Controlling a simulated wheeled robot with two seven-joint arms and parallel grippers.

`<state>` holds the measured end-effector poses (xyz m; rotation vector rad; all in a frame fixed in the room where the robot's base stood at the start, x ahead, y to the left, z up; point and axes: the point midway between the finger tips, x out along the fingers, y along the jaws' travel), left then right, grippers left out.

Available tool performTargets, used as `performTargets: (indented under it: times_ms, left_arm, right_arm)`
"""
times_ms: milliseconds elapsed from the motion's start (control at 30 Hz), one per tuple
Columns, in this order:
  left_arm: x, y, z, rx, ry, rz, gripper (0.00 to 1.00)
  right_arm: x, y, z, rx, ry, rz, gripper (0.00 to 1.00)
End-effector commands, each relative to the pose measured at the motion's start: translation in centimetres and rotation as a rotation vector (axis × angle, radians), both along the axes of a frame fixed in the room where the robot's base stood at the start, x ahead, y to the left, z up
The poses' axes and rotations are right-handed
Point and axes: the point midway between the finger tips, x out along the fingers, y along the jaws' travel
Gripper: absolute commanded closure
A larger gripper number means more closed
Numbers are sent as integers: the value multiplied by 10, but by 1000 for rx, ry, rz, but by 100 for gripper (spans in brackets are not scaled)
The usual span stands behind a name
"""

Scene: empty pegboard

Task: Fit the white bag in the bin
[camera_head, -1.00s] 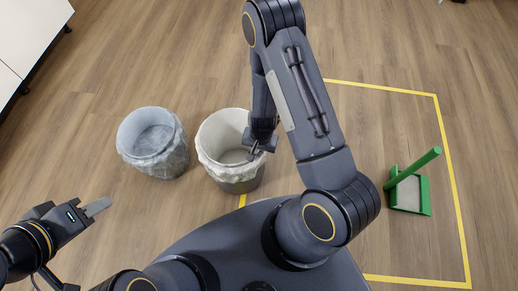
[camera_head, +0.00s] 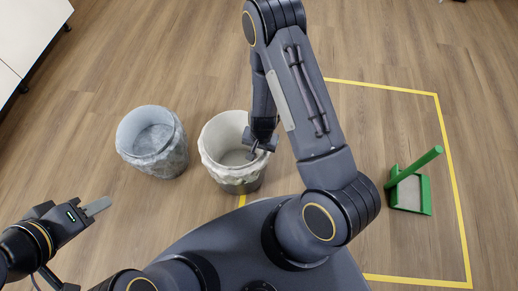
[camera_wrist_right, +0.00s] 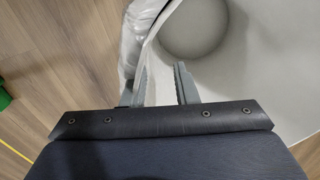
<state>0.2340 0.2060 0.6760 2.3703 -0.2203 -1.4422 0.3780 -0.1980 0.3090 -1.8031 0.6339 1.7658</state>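The white bag (camera_head: 213,157) lines the bin (camera_head: 238,188) at the centre of the head view, its edge folded down over the rim and covering most of the outer wall. The bin's dark lower part shows beneath. My right gripper (camera_head: 253,153) is at the bin's right rim. In the right wrist view, its two fingers (camera_wrist_right: 160,88) stand apart, with the bag's edge (camera_wrist_right: 151,50) running between them. I cannot tell whether they touch it. My left gripper (camera_head: 98,206) is away from both bins at the lower left; its finger gap cannot be made out.
A second bin with a grey-blue bag (camera_head: 166,160) stands just left of the white-bagged one. A green dustpan with a handle (camera_head: 410,193) lies at the right inside a yellow floor outline (camera_head: 437,120). A white cabinet (camera_head: 30,30) is at the upper left. The wooden floor between is clear.

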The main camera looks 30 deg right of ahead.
Motion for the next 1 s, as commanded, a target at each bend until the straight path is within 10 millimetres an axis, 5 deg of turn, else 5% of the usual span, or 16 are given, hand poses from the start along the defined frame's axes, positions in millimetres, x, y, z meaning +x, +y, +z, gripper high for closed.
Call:
performTargets:
  times_ms: [400, 1000]
  left_arm:
    - [0, 0, 30, 0, 0, 0, 64]
    - [0, 0, 31, 0, 0, 0, 64]
  right_arm:
    - [-1, -2, 67, 0, -3, 0, 73]
    - [-2, -2, 71, 0, -1, 0, 73]
